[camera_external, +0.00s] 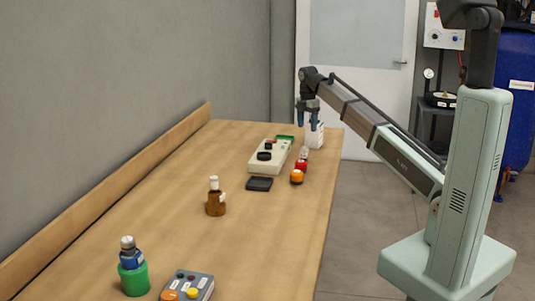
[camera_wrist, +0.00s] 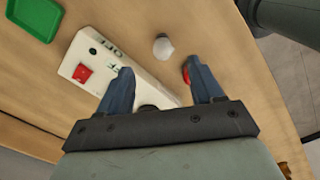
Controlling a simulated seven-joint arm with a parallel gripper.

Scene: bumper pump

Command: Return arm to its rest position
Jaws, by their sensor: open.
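My gripper (camera_external: 307,122) is over the far end of the wooden table, with its blue fingers pointing down. In the wrist view my gripper (camera_wrist: 160,66) is open, with its two fingers apart and nothing held between them. A long white panel box (camera_external: 268,157) lies below; its red switch (camera_wrist: 82,73) shows left of the fingers. A white rounded thing (camera_wrist: 163,46) shows beyond the fingertips, and a red thing (camera_wrist: 186,74) is partly hidden by the right finger.
A green tray (camera_external: 285,138), white box (camera_external: 316,138), orange-topped thing (camera_external: 296,177) and black tray (camera_external: 259,184) are nearby. A brown bottle (camera_external: 215,203), green holder (camera_external: 134,279) with a blue bottle, and grey button box (camera_external: 198,289) stand nearer. A wooden ledge (camera_external: 110,180) borders the wall.

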